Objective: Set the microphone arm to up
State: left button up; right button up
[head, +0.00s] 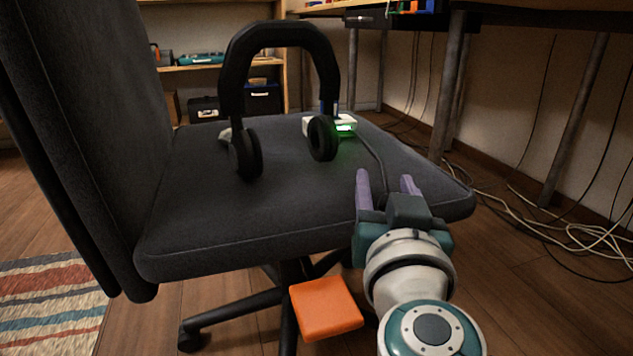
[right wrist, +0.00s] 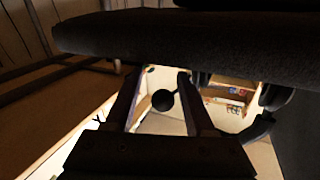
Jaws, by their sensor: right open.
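A black headset (head: 237,75) stands on the dark grey chair seat (head: 290,205), its headband arching up and its two ear cups near the seat. I cannot make out its microphone arm in the head view. My right gripper (head: 386,180) is open and empty, to the right of the headset and apart from it, near the seat's front right edge. In the right wrist view, a dark round shape (right wrist: 162,100) shows between the fingers; I cannot tell whether it is the microphone. My left gripper is not in view.
A white device (head: 347,120) with a green light and a cable sits behind the right ear cup. The chair's tall backrest (head: 85,110) stands at left. Desk legs (head: 447,90) and loose cables (head: 560,225) are at right. A shelf (head: 215,65) is behind.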

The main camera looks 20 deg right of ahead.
jog(key=shift+w, duration=0.15)
jog(key=shift+c, duration=0.2)
grip_shut()
dwell(1.2)
